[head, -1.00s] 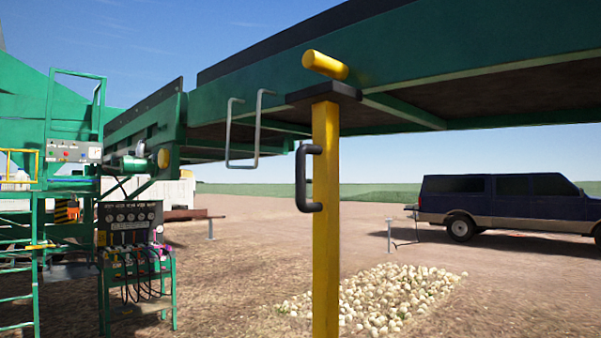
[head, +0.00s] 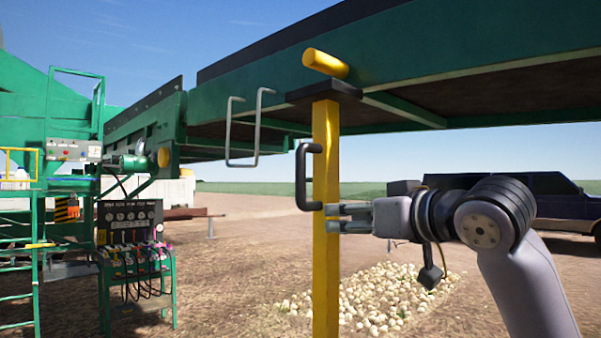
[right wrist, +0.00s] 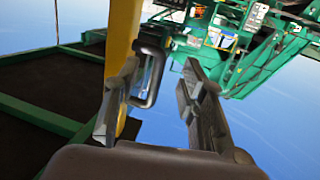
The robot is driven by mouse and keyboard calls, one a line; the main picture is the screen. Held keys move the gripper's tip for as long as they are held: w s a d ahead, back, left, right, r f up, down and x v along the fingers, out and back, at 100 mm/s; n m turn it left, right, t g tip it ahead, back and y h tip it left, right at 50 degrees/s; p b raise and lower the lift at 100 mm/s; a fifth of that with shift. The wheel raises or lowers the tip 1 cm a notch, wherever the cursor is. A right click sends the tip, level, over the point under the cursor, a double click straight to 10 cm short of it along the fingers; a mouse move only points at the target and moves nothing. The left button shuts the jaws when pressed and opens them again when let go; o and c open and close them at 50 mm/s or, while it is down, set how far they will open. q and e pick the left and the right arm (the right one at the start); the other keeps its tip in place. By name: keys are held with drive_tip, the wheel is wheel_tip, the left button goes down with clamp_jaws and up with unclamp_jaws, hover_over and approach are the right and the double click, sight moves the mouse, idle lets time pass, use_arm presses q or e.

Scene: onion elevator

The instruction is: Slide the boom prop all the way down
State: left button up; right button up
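The boom prop is a yellow upright post (head: 326,250) under the green boom (head: 420,50), with a black plate (head: 323,92) at its top against the boom. A black handle (head: 301,178) is fixed to the post's left side. My right gripper (head: 330,218) comes in from the right, its fingertips at the post, level with the handle's lower end. In the right wrist view its two fingers (right wrist: 157,95) are spread apart; the post (right wrist: 122,50) and handle (right wrist: 150,75) show beyond them, with nothing visibly held. My left gripper is not in view.
A yellow cylinder (head: 325,64) sticks out from the boom above the post. A grey wire bracket (head: 256,130) hangs left of it. A pile of onions (head: 375,300) lies behind the post. A valve panel (head: 130,225) stands left, and a dark vehicle (head: 555,190) right.

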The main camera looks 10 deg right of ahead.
sight(304, 172)
drive_tip(key=s+r+t, duration=0.1)
drive_tip(key=s+r, duration=0.2)
drive_tip(key=r, duration=0.5)
drive_tip(key=shift+y, duration=0.4)
drive_tip(key=p+x, duration=0.8)
drive_tip(key=x, duration=0.8)
drive_tip(key=shift+w+f, duration=0.15)
drive_tip(key=shift+w, duration=0.25)
drive_tip(key=shift+c, duration=0.3)
clamp_jaws()
